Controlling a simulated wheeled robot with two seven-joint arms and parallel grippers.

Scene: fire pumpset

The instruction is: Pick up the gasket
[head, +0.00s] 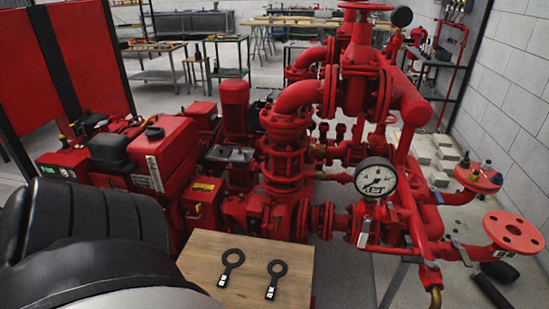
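Two black ring-shaped pieces with short tabs, which look like gaskets, lie flat on a wooden board. The left gasket (233,258) and the right gasket (277,268) lie side by side and apart, each with a small white mark at its tab end. The wooden board (203,250) is at the bottom centre, in front of the red pumpset (290,165). A large black and grey part of my own body fills the lower left corner. Neither of my grippers can be made out, and nothing touches the gaskets.
A white pressure gauge (376,178) and red pipework stand behind and right of the board. A flanged pipe end (513,231) sticks out at the right. Red panels (85,55) stand at the left. Workbenches (222,55) are far back. The board around the gaskets is clear.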

